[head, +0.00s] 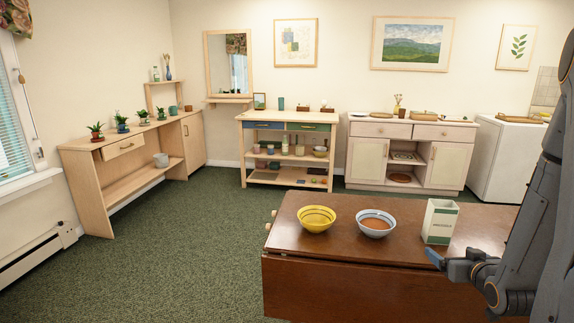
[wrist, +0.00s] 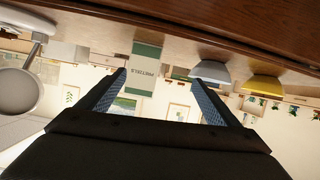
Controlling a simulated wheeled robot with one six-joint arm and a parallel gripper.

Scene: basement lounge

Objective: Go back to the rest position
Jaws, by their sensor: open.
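My gripper (head: 434,259) is at the right of the head view, beside the front right part of the brown table (head: 340,251). In the wrist view my gripper (wrist: 160,84) shows two spread fingers with nothing between them that they touch. The wrist picture is upside down. A white and green pretzel box (head: 440,222) stands upright on the table, just beyond the gripper and apart from it. The box (wrist: 146,68) also shows past the fingers in the wrist view. My arm is bent at the right edge of the head view.
A yellow bowl (head: 316,219) and a blue-white bowl (head: 376,223) with brown contents stand left of the box. Behind are a wooden shelf cart (head: 288,150), a cabinet (head: 410,155) and a white appliance (head: 507,160). The green carpet at left is clear.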

